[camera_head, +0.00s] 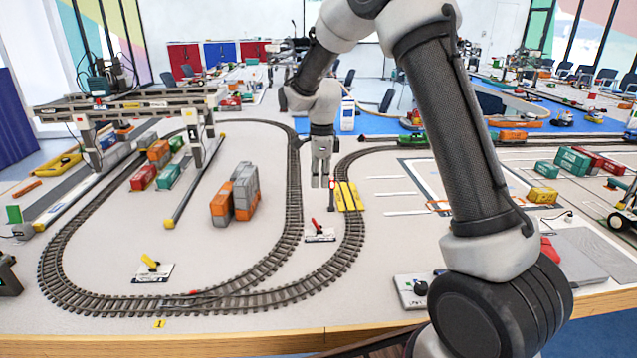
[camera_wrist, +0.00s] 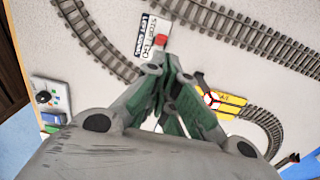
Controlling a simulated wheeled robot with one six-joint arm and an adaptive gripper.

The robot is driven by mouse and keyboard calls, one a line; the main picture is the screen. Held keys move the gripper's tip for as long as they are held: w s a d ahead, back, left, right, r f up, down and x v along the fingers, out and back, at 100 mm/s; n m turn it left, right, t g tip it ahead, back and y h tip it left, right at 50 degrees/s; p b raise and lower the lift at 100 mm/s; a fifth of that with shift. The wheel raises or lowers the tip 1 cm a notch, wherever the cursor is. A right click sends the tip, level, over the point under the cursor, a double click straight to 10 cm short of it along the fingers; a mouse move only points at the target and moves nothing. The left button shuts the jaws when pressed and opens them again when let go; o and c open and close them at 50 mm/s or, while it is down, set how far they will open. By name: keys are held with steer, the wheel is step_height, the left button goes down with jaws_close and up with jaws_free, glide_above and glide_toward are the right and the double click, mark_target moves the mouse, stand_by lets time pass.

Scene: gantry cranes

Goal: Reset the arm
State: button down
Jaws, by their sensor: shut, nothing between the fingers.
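My arm reaches over the layout table from the right in the head view. My gripper (camera_head: 321,183) points down above the table, between the inner track loop and the yellow crossing. Its fingers are shut with nothing between them. In the wrist view, my gripper (camera_wrist: 165,62) shows its green-grey fingers close together. Their tips appear beside a small white plate (camera_wrist: 152,38) with printed words and a red lever. The same plate (camera_head: 320,236) with its red lever (camera_head: 316,223) stands below the gripper in the head view.
Curved railway track (camera_head: 290,190) surrounds the gripper area. A yellow crossing (camera_head: 348,196) lies just right. Grey and orange containers (camera_head: 234,192) stand left, a gantry crane (camera_head: 140,112) farther left. A control box (camera_head: 412,290) with a black knob sits at the front edge.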

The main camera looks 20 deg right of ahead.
steer(key=s+d+r+n+t, duration=0.1)
steer(key=s+d+r+n, duration=0.3)
steer(key=s, duration=0.7)
steer(key=s+d+r+n+t, duration=0.1)
steer(key=s+d+r+n, duration=0.3)
steer(key=s+r+n, duration=0.3)
steer(key=s+d+r+n+t, duration=0.2)
steer(key=s+d+r+n, duration=0.2)
steer(key=s+n, duration=0.5)
steer(key=s+r, duration=0.2)
steer(key=s, duration=0.6)
steer(key=shift+d, duration=0.4)
